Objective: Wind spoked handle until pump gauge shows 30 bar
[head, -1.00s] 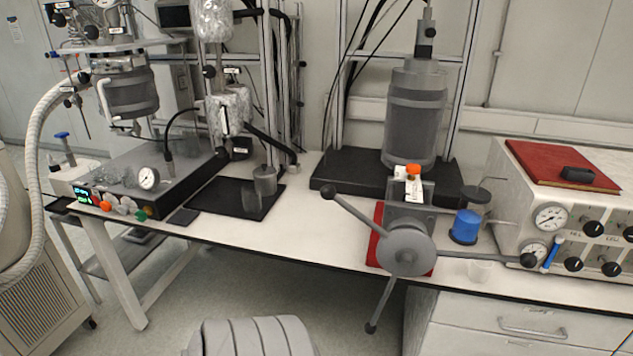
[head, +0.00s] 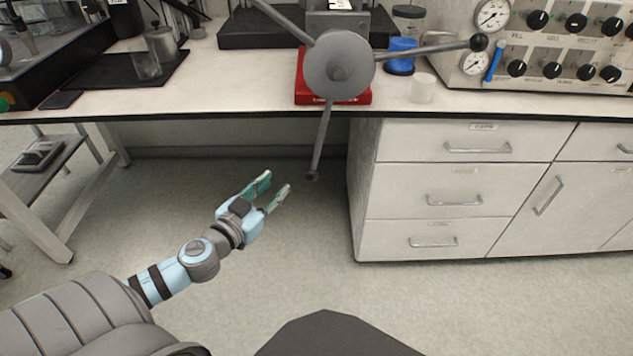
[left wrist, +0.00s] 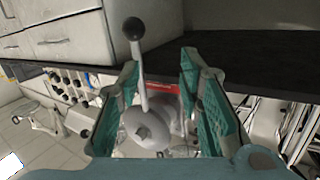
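The spoked handle (head: 340,66) is grey, with a round hub and three visible spokes. One spoke points down to a dark knob (head: 312,176), one right to another knob (head: 478,42), and one up-left out of frame. My left gripper (head: 276,182) is open and empty, left of the lower knob and apart from it. In the left wrist view the hub (left wrist: 147,127) and a knobbed spoke (left wrist: 139,68) show beyond and between the open fingers (left wrist: 160,62). Two dials, an upper gauge (head: 492,14) and a lower gauge (head: 475,62), are on the right panel; their readings are too small to tell. My right gripper is out of view.
The handle overhangs the bench front edge (head: 210,118). A red object (head: 352,97) lies behind it; a blue-based jar (head: 400,58) and white cup (head: 422,88) stand to its right. Drawers (head: 455,200) fill the lower right. The floor space around my left gripper is clear.

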